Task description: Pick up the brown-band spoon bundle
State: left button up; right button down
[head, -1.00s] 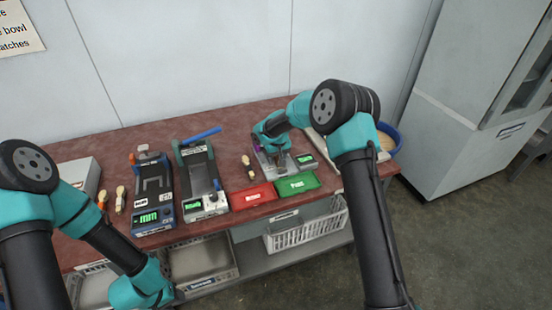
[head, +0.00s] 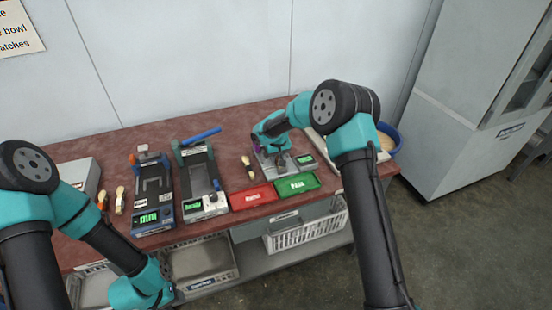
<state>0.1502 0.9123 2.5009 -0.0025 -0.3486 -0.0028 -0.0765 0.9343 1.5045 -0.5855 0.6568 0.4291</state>
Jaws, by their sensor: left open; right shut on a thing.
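A pale spoon bundle (head: 248,167) with a dark band lies on the red-brown table, left of the small grey scale. Two more pale bundles lie at the far left: one (head: 120,200) beside the left device and one (head: 103,199) with an orange-red band. At this size I cannot tell for sure which band is brown. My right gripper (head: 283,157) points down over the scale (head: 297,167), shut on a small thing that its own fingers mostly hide. My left gripper (head: 174,292) is open and low in front of the table's front edge, away from the bundles.
A red tray (head: 253,197) and a green tray (head: 297,185) sit at the table's front. Two devices with green displays, a blue one (head: 152,200) and a grey one (head: 203,190), stand left of them. A blue bowl (head: 394,140) is at the right end.

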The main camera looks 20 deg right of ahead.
jog(key=shift+r, duration=0.15)
jog(key=shift+r, duration=1.55)
jog(key=shift+s+r, duration=0.1)
jog(key=shift+s, duration=0.2)
jog(key=s+a, duration=0.1)
jog(key=s, duration=0.4)
jog(key=s+a+r, duration=0.1)
jog(key=s+a, duration=0.1)
jog(key=s, duration=0.3)
jog(key=s+a, duration=0.1)
jog(key=s, duration=0.3)
jog(key=shift+s+a+r, duration=0.2)
jog(key=shift+s, duration=0.2)
jog(key=d+r+m, duration=0.3)
jog(key=r+m, duration=0.1)
jog(key=r, duration=0.2)
jog(key=shift+d+h, duration=0.35)
jog(key=shift+h, duration=0.05)
jog(key=shift+r, duration=0.1)
